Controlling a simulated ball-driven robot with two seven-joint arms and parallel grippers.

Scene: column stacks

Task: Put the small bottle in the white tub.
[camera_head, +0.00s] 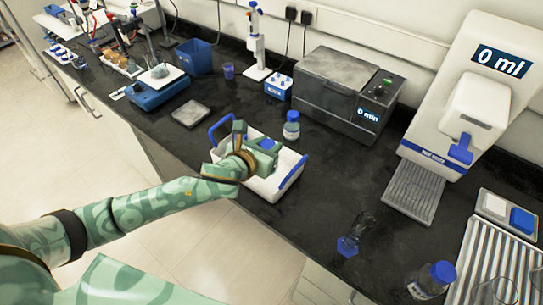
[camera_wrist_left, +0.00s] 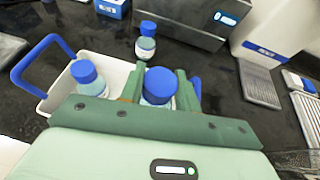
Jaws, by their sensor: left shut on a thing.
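The white tub (camera_head: 263,187) with blue handles stands on the black bench in the head view; it also shows in the left wrist view (camera_wrist_left: 117,70). My left gripper (camera_head: 262,148) is over the tub. In the left wrist view its fingers (camera_wrist_left: 158,88) are shut on a small bottle (camera_wrist_left: 160,86) with a blue cap. That cap also shows in the head view (camera_head: 268,144). The bottle's lower part is hidden, so I cannot tell whether it touches the tub floor. Another blue-capped bottle (camera_wrist_left: 88,78) is inside the tub, left of the gripper. My right gripper is not in view.
A blue-capped bottle (camera_head: 291,126) stands behind the tub, before a grey machine (camera_head: 344,90). A white dispenser (camera_head: 470,100) is at the right.

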